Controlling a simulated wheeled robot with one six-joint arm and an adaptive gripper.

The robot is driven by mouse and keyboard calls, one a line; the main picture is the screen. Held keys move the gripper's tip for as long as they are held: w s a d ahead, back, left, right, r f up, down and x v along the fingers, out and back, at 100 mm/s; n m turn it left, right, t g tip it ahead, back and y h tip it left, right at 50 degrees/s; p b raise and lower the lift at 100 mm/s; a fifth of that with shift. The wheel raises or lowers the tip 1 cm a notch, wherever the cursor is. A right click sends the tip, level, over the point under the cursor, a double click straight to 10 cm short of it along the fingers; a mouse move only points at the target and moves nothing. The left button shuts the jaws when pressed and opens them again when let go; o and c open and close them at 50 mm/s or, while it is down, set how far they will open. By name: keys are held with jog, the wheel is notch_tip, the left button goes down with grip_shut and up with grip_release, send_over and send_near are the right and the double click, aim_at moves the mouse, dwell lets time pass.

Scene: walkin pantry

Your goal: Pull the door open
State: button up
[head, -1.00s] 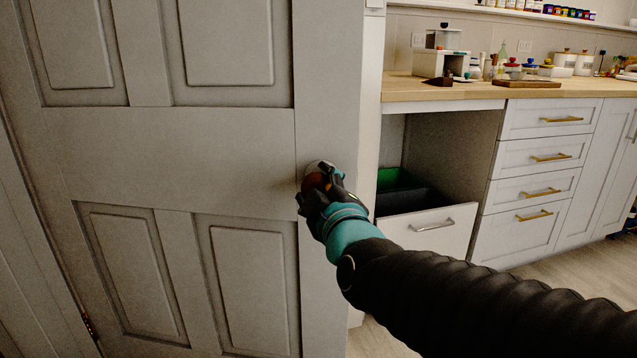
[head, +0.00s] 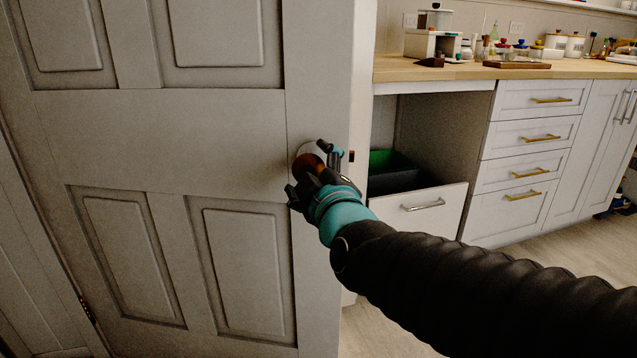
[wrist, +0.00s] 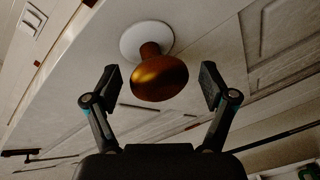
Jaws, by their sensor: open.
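The white panelled door (head: 160,150) fills the left of the head view and stands ajar, with its free edge and a dark latch (head: 352,156) showing. Its round copper-brown knob (head: 307,163) sits on a pale round plate near that edge. My gripper (head: 311,173) is open at the knob. In the wrist view the knob (wrist: 160,77) lies between the two spread fingertips of my gripper (wrist: 160,85), with a visible gap on each side. My gripper hides part of the knob in the head view.
Beyond the door edge, a pulled-out bin drawer (head: 425,208) holds dark and green bins. White drawers (head: 525,145) with brass handles stand to its right under a wooden counter (head: 450,70) with jars and boxes. Wood floor (head: 385,330) shows at the lower middle.

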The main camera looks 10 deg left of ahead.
jog(key=v, duration=1.1)
jog(key=shift+s, duration=0.35)
jog(key=shift+d, duration=0.1)
